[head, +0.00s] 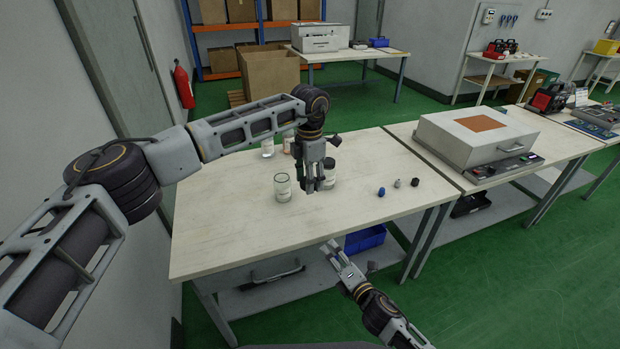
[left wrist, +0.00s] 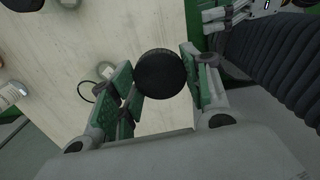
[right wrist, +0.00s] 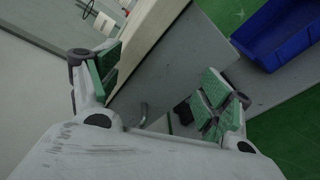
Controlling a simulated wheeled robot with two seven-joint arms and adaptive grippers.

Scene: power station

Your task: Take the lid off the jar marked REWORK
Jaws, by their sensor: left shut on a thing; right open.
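My left gripper (head: 318,186) points down over the table and is shut on a round black lid (left wrist: 160,73), seen from above in the left wrist view. In the head view, a jar with a dark top (head: 331,174) stands at this gripper, partly hidden by its fingers. I cannot tell whether the lid is seated on it or raised. A clear glass jar (head: 283,188) without a visible lid stands just left. Jars with pale labels (head: 267,148) and (head: 288,142) stand farther back. No REWORK marking is readable. My right gripper (head: 336,251) is open and empty, below the table's front edge.
The wooden table (head: 225,235) is clear at its front and left. Small blue (head: 381,191), grey (head: 397,183) and black (head: 415,182) items lie at its right. A white machine (head: 475,138) stands on the adjoining table. A blue bin (head: 366,239) sits on the lower shelf.

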